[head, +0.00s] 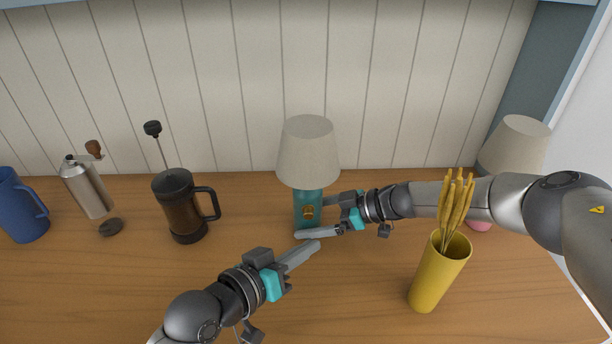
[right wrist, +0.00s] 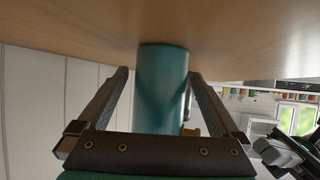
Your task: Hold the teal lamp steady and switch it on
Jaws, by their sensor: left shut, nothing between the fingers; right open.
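The teal lamp (head: 309,196) stands upright on the counter with a grey, unlit-looking shade (head: 308,152). A round gold-orange switch (head: 308,212) is on the front of its base. My right gripper (head: 314,218) is open around the base, one finger in front and one behind, partly hidden by the lamp. In the right wrist view the teal base (right wrist: 162,88) is between the fingers, with a gap on each side. My left gripper (head: 317,245) is shut and empty, its tip just in front of the lamp, below the switch and near the right gripper's front finger.
A yellow holder with utensils (head: 437,275) stands in front of my right arm. A pink-based lamp (head: 517,143) is behind that arm. A French press (head: 178,208), a grinder (head: 88,188) and a blue mug (head: 20,208) stand at the left. The counter between press and lamp is clear.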

